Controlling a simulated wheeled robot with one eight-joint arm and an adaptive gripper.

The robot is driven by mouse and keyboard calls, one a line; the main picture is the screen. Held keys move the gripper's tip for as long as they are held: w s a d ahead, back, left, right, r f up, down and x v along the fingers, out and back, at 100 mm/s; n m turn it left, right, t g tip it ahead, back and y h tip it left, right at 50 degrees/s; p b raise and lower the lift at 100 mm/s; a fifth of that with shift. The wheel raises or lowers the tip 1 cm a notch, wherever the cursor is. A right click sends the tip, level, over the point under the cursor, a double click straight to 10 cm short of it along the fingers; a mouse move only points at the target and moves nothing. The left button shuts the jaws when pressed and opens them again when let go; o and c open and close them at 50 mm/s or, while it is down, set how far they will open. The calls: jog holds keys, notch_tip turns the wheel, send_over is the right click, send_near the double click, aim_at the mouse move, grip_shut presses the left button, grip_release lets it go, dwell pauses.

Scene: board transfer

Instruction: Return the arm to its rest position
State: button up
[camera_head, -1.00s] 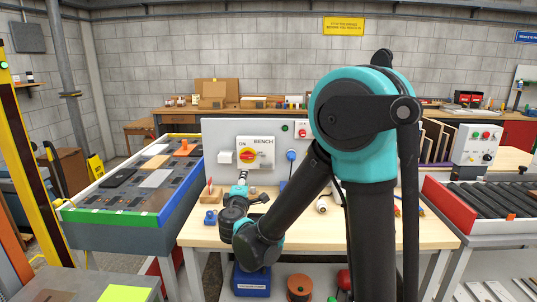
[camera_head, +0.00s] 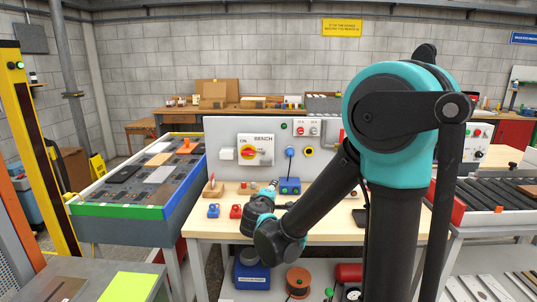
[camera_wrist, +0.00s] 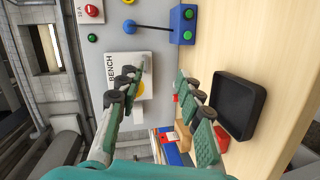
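My arm (camera_head: 400,130) stands at the right of the head view, bent down and left over the workbench (camera_head: 330,232). My gripper (camera_wrist: 162,72) shows in the wrist view with its two green and black fingers spread apart and nothing between them. In the head view the fingers are mostly hidden behind the wrist (camera_head: 275,238), low over the front part of the bench. The grey panel (camera_head: 225,130) with the yellow and red BENCH switch (camera_head: 248,153) stands behind the gripper.
A blue box with green buttons (camera_head: 290,186) and a black tray (camera_wrist: 240,106) are close by on the bench. Blue (camera_head: 213,211) and red (camera_head: 236,211) small items lie left of my wrist. A board-filled table (camera_head: 125,212) stands left, a roller conveyor (camera_head: 495,194) right.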

jog(key=s+d+f+m+g, duration=0.1)
jog(key=d, duration=0.2)
jog(key=s+d+f+m+g+h, duration=0.1)
jog(key=d+f+m, duration=0.1)
jog(key=d, duration=0.2)
jog(key=s+d+f+m+g, duration=0.1)
jog(key=s+d+f, duration=0.1)
jog(key=d, duration=0.2)
jog(key=shift+g+h, duration=0.3)
jog(key=shift+g, duration=0.1)
jog(key=s+d+f+m+g, duration=0.3)
jog(key=s+d+f+m, duration=0.15)
jog(key=s+d, duration=0.2)
jog(key=s+f+m+g+y, duration=0.2)
jog(key=s+f, duration=0.2)
jog(key=s, duration=0.3)
jog(key=s+f+m+g+y, duration=0.2)
jog(key=s+f+m, duration=0.1)
jog(key=s, duration=0.4)
jog(key=shift+s+f+y, duration=0.2)
jog(key=shift+f+y, duration=0.15)
jog(key=shift+y, duration=0.05)
